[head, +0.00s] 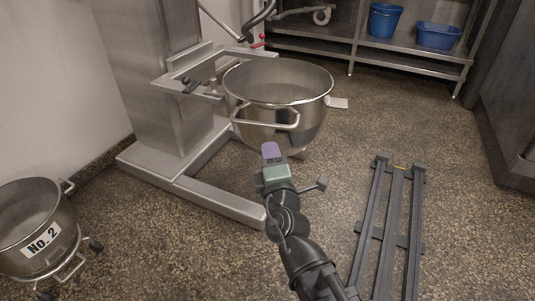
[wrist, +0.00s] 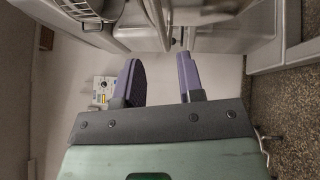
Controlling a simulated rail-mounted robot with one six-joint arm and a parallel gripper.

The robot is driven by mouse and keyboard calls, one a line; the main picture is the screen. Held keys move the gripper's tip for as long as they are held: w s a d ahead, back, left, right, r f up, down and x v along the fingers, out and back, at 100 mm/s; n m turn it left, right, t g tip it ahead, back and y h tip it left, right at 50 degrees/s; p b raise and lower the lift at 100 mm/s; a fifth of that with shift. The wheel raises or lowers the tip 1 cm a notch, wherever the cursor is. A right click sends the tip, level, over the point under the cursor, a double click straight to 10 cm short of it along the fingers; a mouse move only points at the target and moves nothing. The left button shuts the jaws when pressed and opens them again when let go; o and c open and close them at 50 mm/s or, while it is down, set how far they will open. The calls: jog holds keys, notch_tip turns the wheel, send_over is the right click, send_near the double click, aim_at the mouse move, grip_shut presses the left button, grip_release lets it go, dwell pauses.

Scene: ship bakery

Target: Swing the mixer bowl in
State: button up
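The mixer bowl (head: 300,110) is a large, empty-looking steel bowl in the middle of the head view. It stands upright beside the bowl support frame (head: 172,78) of the grey mixer (head: 155,70), set out to the right of the column. A bar handle (head: 268,119) faces me, and a flat pale tab (head: 338,102) sticks out at its right. My gripper (head: 270,151) shows just in front of the bowl's lower wall; contact cannot be told. In the wrist view its two purple fingers (wrist: 160,85) are apart with nothing between them.
A second bowl (head: 40,225), marked No. 2, stands on a wheeled dolly at lower left. Dark floor rails (head: 393,225) lie at right. A steel shelf (head: 370,50) with blue tubs is at the back. The mixer's base leg (head: 215,197) runs along the floor. Open floor lies right of the bowl.

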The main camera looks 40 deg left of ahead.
jog(key=shift+m+g+y, duration=0.4)
jog(key=shift+g+y, duration=0.2)
jog(key=shift+y, duration=0.1)
jog(key=s+a, duration=0.2)
jog(key=s+a+r, duration=0.1)
jog(key=s+a, duration=0.1)
jog(key=a, duration=0.1)
jog(key=s+a+p, duration=0.1)
jog(key=s+a, duration=0.2)
jog(key=shift+r, duration=0.25)
grip_shut()
jog(key=m+t+h, duration=0.6)
jog(key=m+h, duration=0.6)
jog(key=m, duration=1.3)
send_near(252, 128)
jog(key=w, duration=0.2)
jog(key=w+r, duration=0.1)
jog(key=w, duration=0.2)
jog(key=w+a+r, duration=0.1)
jog(key=w, duration=0.1)
jog(key=shift+w, duration=0.3)
jog(key=shift+w, duration=0.1)
